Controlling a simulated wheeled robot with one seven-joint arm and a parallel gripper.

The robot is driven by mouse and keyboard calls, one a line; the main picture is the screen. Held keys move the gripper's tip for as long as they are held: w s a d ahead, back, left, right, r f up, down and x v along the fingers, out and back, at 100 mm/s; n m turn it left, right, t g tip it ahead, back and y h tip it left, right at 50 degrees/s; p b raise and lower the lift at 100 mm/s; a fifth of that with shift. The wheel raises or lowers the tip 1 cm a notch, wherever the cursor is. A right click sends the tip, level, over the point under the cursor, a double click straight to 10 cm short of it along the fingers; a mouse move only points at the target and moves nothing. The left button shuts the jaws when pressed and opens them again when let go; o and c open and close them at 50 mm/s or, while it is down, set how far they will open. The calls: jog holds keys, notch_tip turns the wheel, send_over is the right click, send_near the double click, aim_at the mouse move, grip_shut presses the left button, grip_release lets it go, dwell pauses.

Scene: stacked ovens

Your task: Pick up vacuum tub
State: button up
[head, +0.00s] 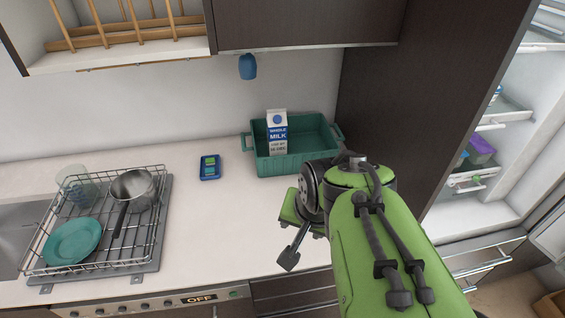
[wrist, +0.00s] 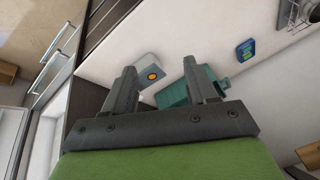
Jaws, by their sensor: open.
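A pale grey, box-like tub with an orange round button on top (wrist: 150,64), which looks like the vacuum tub, stands on the counter in the wrist view. It shows between the two fingers of my gripper (wrist: 159,68), which are apart and empty. The tub lies beyond the fingertips; I cannot tell how far. In the head view the tub is not visible and seems hidden behind my green arm. My gripper (head: 297,236) is partly seen there, over the counter's front right part.
A teal crate (head: 290,164) with a milk carton (head: 277,133) in it stands at the back, close beside the tub. A blue device (head: 210,167) lies left of it. A dish rack (head: 150,225) with pan and plate is further left. A dark cabinet wall (head: 385,85) bounds the right.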

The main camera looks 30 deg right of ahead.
jog(key=w+d+f+m+t+y+b, duration=0.25)
jog(key=d+f+m+b, duration=0.7)
jog(key=f+m, duration=0.6)
jog(key=s+d+r+m+t+h+b, duration=0.1)
jog(key=s+d+r+m+t+h, duration=0.15)
jog(key=d+m, duration=0.35)
jog(key=s+d+r+m+t+h+b, duration=0.1)
jog(key=s+d+r+m+t+h, duration=0.1)
jog(key=d+m+t, duration=0.45)
jog(key=w+f+p, duration=0.1)
jog(key=w+f, duration=0.1)
jog(key=w, duration=0.3)
jog(key=w+f+m+g+p, duration=0.1)
jog(key=w+f+p, duration=0.1)
jog(key=w, duration=0.2)
jog(key=w+d+f+g+p, duration=0.1)
jog(key=w+f+p, duration=0.1)
jog(key=w, duration=0.3)
jog(key=shift+w+f+g, duration=0.25)
jog(key=shift+w+f, duration=0.05)
jog(key=shift+w, duration=0.05)
jog(key=shift+s+r, duration=0.1)
jog(key=shift+s, duration=0.05)
jog(key=shift+c, duration=0.5)
grip_shut()
